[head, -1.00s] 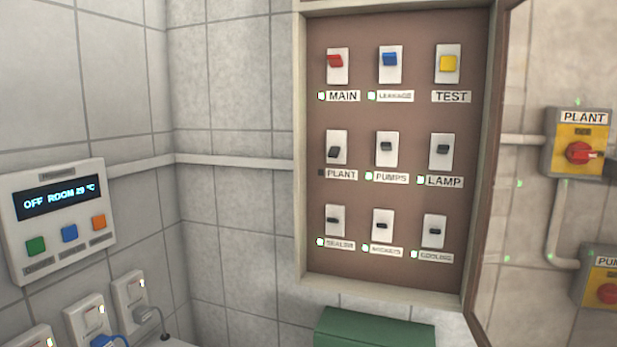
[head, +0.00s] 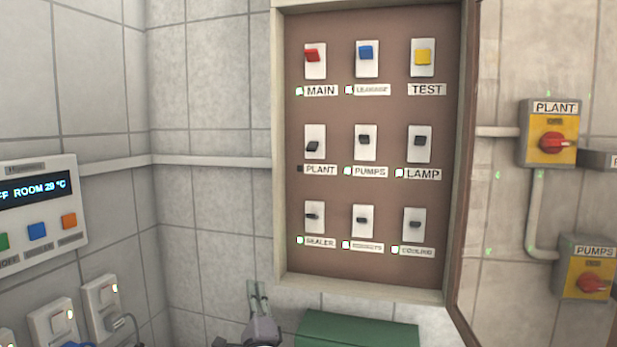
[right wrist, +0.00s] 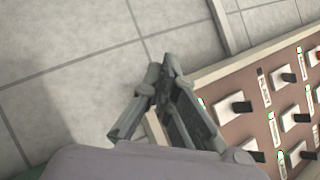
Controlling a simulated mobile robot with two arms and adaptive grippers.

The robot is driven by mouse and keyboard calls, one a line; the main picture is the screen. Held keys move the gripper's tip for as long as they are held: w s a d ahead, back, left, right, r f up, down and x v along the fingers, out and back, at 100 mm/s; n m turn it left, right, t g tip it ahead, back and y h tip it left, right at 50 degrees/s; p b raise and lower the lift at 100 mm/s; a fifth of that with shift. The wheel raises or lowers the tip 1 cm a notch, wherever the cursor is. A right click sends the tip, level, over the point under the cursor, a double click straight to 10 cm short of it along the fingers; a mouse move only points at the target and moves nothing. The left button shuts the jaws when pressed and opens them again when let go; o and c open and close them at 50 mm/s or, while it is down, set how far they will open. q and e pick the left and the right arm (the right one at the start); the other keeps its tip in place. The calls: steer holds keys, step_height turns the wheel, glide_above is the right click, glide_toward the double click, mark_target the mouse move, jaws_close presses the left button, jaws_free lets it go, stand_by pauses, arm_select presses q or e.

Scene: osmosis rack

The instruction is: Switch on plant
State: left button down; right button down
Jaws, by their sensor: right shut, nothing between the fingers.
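In the head view, the PLANT switch (head: 314,146) is a black lever on a white plate, at the left of the panel's middle row. The lamp beside its label is dark, and its lever sits lower than those of PUMPS and LAMP. The switch also shows in the right wrist view (right wrist: 288,77). A yellow box labelled PLANT with a red rotary knob (head: 552,142) is on the wall at right. My right gripper (head: 258,285) is shut and empty, below and left of the panel's lower left corner; its fingers also show in the right wrist view (right wrist: 168,72). My left gripper is out of view.
The panel's raised frame (head: 276,200) and its open door (head: 462,200) at right stand out from the wall. A green box (head: 360,330) is below. A room controller (head: 40,215) and sockets (head: 100,305) are at left.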

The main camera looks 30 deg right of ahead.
steer(key=s+d+r+m+g+h, duration=0.1)
steer(key=s+d+r+m+h, duration=0.15)
steer(key=r+m, duration=0.35)
steer(key=s+d+r+m+h, duration=0.1)
steer(key=r+m+h, duration=0.3)
steer(key=r, duration=0.3)
steer(key=m+g+h+b, duration=0.2)
steer(key=m+g+h, duration=0.25)
steer(key=m, duration=0.45)
glide_toward(312, 156)
steer(key=d+f+v, duration=0.1)
steer(key=v, duration=0.3)
steer(key=shift+a+r+t, duration=0.2)
steer(key=shift+r+t, duration=0.05)
steer(key=shift+r, duration=0.05)
steer(key=p+x, duration=0.3)
steer(key=x, duration=0.5)
steer(key=shift+w+d+r, duration=0.15)
steer(key=shift+r, duration=0.2)
steer(key=shift+w+d+r+p, duration=0.35)
steer(key=shift+w+d+p, duration=0.05)
steer(key=shift+d, duration=0.05)
